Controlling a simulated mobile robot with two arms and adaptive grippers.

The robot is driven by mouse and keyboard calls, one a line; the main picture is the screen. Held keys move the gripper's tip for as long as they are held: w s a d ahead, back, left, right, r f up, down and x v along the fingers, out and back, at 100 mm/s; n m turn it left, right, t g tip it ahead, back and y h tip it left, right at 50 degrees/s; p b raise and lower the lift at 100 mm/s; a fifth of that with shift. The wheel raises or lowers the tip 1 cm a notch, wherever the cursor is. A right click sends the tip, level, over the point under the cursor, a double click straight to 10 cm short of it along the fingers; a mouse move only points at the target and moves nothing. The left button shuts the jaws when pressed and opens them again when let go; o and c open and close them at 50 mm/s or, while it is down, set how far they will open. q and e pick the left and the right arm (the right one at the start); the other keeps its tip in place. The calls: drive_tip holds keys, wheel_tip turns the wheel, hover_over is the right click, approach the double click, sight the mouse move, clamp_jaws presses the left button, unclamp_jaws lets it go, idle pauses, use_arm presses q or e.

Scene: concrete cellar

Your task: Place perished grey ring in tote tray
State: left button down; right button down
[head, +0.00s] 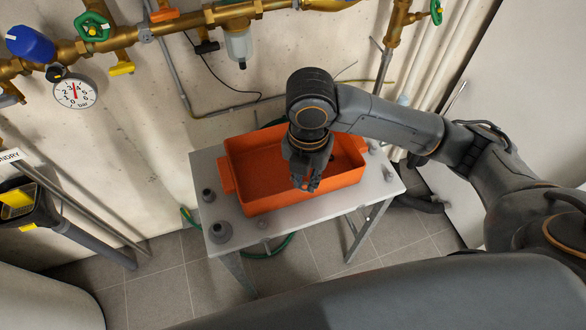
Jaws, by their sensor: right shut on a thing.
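An orange tote tray (252,199) stands on a small light grey table (330,201). My right gripper (305,184) points down over the right half of the tray, in front of its opening. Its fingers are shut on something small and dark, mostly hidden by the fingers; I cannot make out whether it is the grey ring. The part of the tray floor that shows looks empty. My left gripper is not in view.
Grey fittings (220,232) stand at the table's left end, and small ones at its right end. Brass pipes with valves and a pressure gauge (75,91) run along the wall behind. A green hose (270,250) passes below the table.

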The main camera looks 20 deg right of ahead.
drive_tip(key=n, duration=0.2)
drive_tip(key=a+f+n, duration=0.1)
drive_tip(key=n, duration=0.1)
drive_tip(key=shift+a+n, duration=0.1)
drive_tip(key=shift+n, duration=0.2)
drive_tip(key=w+d+f, duration=0.1)
drive_tip(key=w+f, duration=0.2)
drive_tip(key=w, duration=0.1)
drive_tip(key=w+f+p, duration=0.1)
drive_tip(key=w+f, duration=0.2)
drive_tip(key=w, duration=0.1)
drive_tip(key=w+d+f, duration=0.1)
drive_tip(key=w+f, duration=0.1)
drive_tip(key=w, duration=0.2)
drive_tip(key=shift+w+d+f+p, duration=0.3)
drive_tip(key=shift+f+p, duration=0.1)
drive_tip(key=shift+w+d+f, duration=0.1)
drive_tip(key=shift+w+f, duration=0.3)
drive_tip(key=shift+f, duration=0.1)
wheel_tip(320, 180, down, 3)
drive_tip(key=shift+w+f, duration=0.1)
drive_tip(key=shift+f, duration=0.1)
